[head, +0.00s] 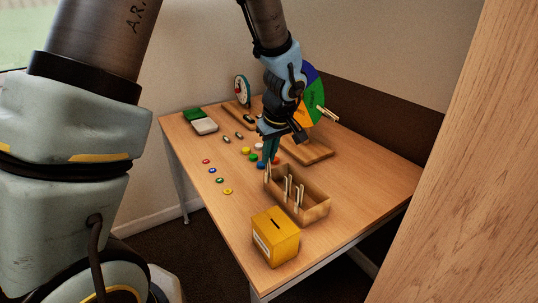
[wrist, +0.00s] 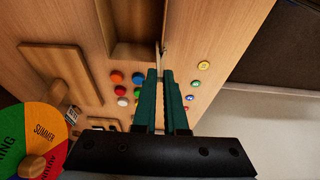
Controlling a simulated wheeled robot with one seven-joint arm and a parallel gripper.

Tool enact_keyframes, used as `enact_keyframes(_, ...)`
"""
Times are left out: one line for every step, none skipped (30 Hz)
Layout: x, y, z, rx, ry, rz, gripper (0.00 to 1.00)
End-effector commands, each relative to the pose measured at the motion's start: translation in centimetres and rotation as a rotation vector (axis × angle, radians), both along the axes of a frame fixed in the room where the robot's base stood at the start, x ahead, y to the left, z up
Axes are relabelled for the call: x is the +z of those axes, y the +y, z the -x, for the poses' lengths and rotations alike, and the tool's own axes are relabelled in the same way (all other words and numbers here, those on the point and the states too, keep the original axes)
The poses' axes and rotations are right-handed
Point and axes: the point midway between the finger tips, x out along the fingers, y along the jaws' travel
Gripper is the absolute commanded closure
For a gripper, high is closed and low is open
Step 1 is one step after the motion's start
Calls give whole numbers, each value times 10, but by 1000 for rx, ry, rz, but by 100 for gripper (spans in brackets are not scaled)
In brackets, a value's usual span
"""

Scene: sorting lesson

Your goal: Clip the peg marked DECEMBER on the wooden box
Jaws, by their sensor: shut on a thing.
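My gripper (head: 268,151) points down at the far left end of the open wooden box (head: 318,212). Its teal fingers (wrist: 160,74) are shut on a pale wooden peg (head: 267,172), which is at the box's end wall. In the wrist view the peg (wrist: 162,47) is seen nearly edge-on, beside the box wall (wrist: 135,51). Whether it grips the wall or only touches it, I cannot tell. Its marking is not readable. Several other pegs (head: 288,188) stand upright on the box's long near side.
A yellow slotted box (head: 275,239) stands at the near edge. Coloured counters (head: 252,155) and small buttons (head: 213,170) lie left of the wooden box. A season wheel (head: 313,98) with pegs (head: 327,114), a clock (head: 241,91) and a green-and-white case (head: 204,126) stand behind.

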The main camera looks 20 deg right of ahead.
Motion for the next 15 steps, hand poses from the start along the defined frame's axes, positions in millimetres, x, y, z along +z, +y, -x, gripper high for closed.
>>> enact_keyframes(0, 0, 0, 0, 0, 0, 100)
enact_keyframes(0, 0, 0, 0, 0, 0, 100)
enact_keyframes(0, 0, 0, 0, 0, 0, 100)
enact_keyframes(0, 0, 0, 0, 0, 0, 100)
enact_keyframes(0, 0, 0, 0, 0, 0, 100)
enact_keyframes(0, 0, 0, 0, 0, 0, 89)
enact_keyframes(0, 0, 0, 0, 0, 0, 86)
enact_keyframes(0, 0, 0, 0, 0, 0, 83)
enact_keyframes(0, 0, 0, 0, 0, 0, 78)
enact_keyframes(0, 0, 0, 0, 0, 0, 75)
enact_keyframes(0, 0, 0, 0, 0, 0, 71)
enact_keyframes(0, 0, 0, 0, 0, 0, 67)
enact_keyframes(0, 0, 0, 0, 0, 0, 63)
enact_keyframes(0, 0, 0, -1, 0, 0, 60)
enact_keyframes(0, 0, 0, -1, 0, 0, 56)
